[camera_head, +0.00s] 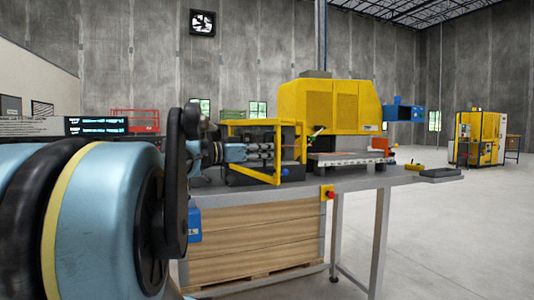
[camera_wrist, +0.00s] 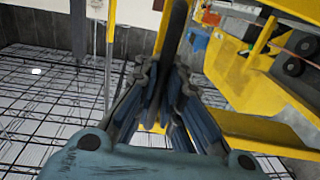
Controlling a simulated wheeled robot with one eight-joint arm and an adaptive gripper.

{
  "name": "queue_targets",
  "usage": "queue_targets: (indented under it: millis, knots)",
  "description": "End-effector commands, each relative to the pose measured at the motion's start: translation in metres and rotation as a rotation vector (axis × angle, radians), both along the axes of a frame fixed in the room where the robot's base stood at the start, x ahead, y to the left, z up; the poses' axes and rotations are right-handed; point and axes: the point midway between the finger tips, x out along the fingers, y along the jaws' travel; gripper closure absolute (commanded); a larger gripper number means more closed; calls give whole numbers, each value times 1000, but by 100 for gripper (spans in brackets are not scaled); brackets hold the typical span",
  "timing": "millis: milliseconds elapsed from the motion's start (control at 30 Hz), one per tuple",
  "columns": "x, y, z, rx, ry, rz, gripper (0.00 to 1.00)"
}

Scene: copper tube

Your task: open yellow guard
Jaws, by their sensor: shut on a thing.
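The yellow guard (camera_head: 277,150) is a frame of bars at the left end of the yellow machine on the bench. In the head view, my gripper (camera_head: 238,152) is at the guard's left side, overlapping its bars. In the wrist view, the fingers of my gripper (camera_wrist: 168,75) are close together around a thin yellow upright bar (camera_wrist: 161,28), so they are shut on the guard. The exact contact is partly hidden by the fingers. Wider yellow bars (camera_wrist: 262,90) run to the right of the fingers.
The yellow machine housing (camera_head: 328,104) stands right of the guard on the grey bench (camera_head: 345,181). Dark rollers (camera_wrist: 292,66) show behind the bars in the wrist view. A red button on a yellow box (camera_head: 327,193) hangs at the bench front. Open floor lies to the right.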

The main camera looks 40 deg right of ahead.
Motion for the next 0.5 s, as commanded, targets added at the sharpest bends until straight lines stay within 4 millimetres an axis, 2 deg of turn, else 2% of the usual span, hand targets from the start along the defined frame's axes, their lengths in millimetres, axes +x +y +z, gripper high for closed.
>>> queue_targets:
  millis: [500]
  knots:
    - [-4,3,2,-3,1,-15,100]
